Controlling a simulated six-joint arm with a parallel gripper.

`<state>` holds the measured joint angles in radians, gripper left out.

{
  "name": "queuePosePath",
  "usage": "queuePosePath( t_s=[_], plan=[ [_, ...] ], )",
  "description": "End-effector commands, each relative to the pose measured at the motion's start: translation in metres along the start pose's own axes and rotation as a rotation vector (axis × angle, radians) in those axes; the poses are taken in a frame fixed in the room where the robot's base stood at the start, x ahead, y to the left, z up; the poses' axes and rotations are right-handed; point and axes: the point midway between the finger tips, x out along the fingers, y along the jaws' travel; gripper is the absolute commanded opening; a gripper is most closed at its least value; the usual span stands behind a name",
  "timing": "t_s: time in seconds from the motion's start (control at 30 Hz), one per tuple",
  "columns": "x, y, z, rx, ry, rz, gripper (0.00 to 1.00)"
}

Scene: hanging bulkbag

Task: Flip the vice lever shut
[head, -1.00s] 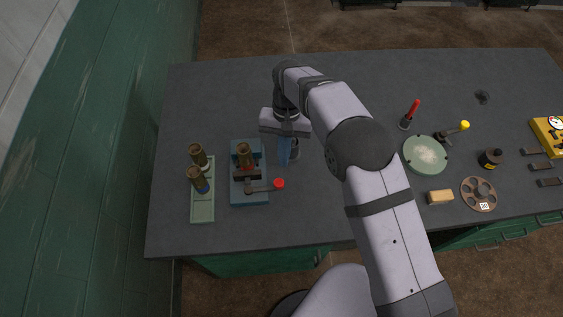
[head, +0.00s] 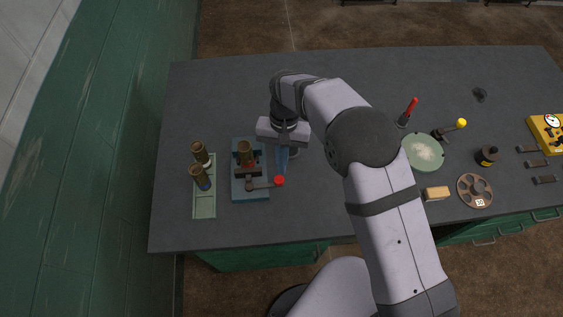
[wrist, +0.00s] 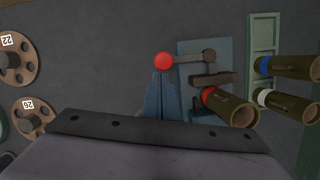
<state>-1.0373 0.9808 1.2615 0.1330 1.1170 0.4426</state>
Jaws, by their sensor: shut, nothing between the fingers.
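The vice (head: 250,188) is a blue-grey block with dark jaws, left of the middle of the bench. A brass cylinder with a red band (head: 245,153) stands at its jaws. Its lever (head: 263,185) is a grey bar ending in a red knob (head: 279,181) that points right; in the wrist view the knob (wrist: 164,61) lies left of the vice base (wrist: 190,48). My gripper (head: 281,170) is shut and empty, pointing down beside the vice's right edge. In the wrist view its blue fingertips (wrist: 161,75) are right at the knob; I cannot tell whether they touch it.
A pale green tray (head: 204,209) with two brass cylinders stands left of the vice. A green dish (head: 422,152), a tan block (head: 436,193) and a brown holed disc (head: 475,191) lie to the right. The bench behind the vice is clear.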

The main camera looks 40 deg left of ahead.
Motion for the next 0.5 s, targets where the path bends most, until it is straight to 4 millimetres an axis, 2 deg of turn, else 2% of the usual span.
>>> queuePosePath(
  t_s=[0.5],
  plan=[
    [0.002,0.007,0.01,0.112,-0.002,-0.027,0.0]
  ],
)
